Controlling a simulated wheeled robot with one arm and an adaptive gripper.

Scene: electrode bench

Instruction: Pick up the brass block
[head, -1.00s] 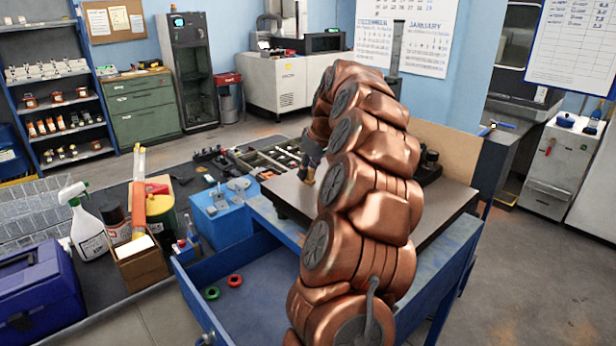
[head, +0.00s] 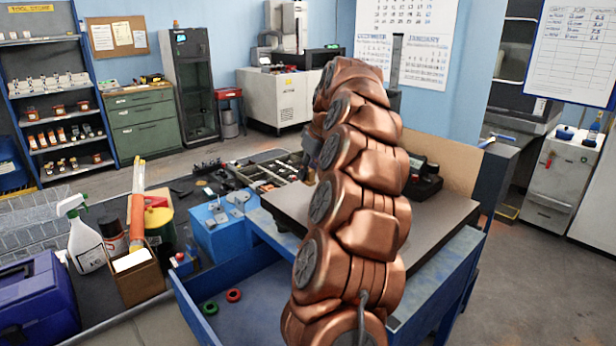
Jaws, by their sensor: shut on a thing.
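My copper-coloured arm rises through the middle of the head view and bends over at the top, above the grey bench plate (head: 432,232). A small dark part of my gripper (head: 309,148) shows at the left edge of the arm, above the plate's far left side. The arm hides most of it, fingertips included. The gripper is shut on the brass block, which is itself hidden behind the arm. I cannot tell its height above the plate.
A blue vise-like box (head: 222,232) stands left of the plate. An open blue drawer (head: 262,300) holds a red ring (head: 233,295) and a green ring (head: 210,307). A spray bottle (head: 85,240) and a toolbox (head: 38,305) stand farther left. Black equipment (head: 425,182) sits at the plate's back right.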

